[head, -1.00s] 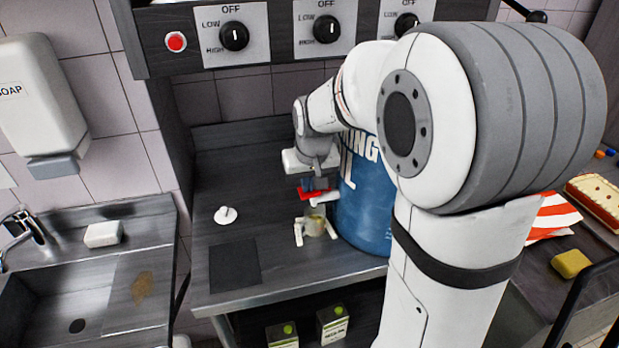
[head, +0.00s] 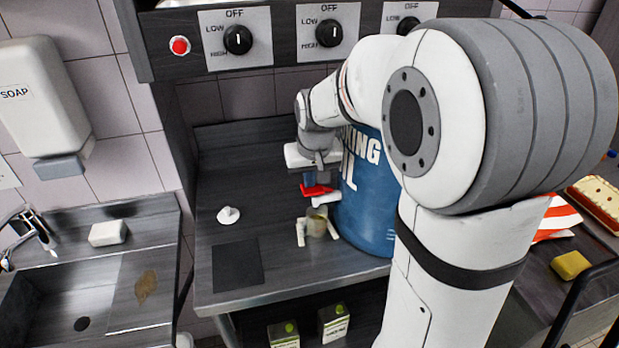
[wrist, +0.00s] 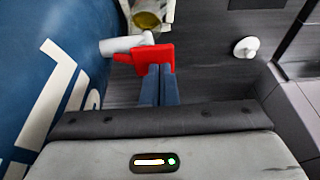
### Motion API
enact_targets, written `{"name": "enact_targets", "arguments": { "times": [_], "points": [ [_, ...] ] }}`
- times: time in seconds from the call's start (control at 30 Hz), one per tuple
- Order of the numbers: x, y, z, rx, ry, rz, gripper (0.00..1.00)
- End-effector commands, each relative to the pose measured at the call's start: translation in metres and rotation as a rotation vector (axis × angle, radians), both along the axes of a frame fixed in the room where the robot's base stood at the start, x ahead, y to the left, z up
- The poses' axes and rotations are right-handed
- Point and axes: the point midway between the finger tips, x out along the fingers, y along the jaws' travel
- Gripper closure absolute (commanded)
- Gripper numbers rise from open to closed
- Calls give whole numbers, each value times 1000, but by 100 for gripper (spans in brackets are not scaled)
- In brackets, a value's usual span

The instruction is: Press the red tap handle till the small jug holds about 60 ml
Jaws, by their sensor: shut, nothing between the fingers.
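The red tap handle (head: 316,190) sits on a white tap (head: 326,201) at the side of a blue drum (head: 365,190). In the wrist view the handle (wrist: 154,57) is just beyond my fingertips. My gripper (head: 320,182) is shut and empty, its blue fingers (wrist: 157,74) pointing down at the handle. They overlap its edge in the picture; I cannot tell whether they touch. The small jug (head: 316,226) stands below the tap between white guides (head: 300,232). In the wrist view the jug (wrist: 148,20) shows a yellowish content; its level cannot be read.
A white lid-like piece (head: 228,215) and a dark square mat (head: 237,265) lie on the counter (head: 265,170) left of the jug. A sink (head: 60,300) and a soap dispenser (head: 40,100) are further left. The drum stands close beside my arm.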

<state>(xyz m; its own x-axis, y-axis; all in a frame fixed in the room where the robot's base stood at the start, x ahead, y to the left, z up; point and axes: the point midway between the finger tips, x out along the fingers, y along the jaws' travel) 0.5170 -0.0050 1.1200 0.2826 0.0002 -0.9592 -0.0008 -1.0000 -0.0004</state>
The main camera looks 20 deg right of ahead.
Motion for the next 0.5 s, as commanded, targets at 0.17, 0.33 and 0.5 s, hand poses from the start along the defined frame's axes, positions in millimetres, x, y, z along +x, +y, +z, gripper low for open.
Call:
{"name": "enact_targets", "arguments": {
  "times": [0.17, 0.33, 0.5],
  "points": [
    [1, 0, 32, 0, -3, 0, 100],
    [-7, 0, 63, 0, -8, 0, 100],
    [-18, 0, 99, 0, -6, 0, 100]
  ]
}}
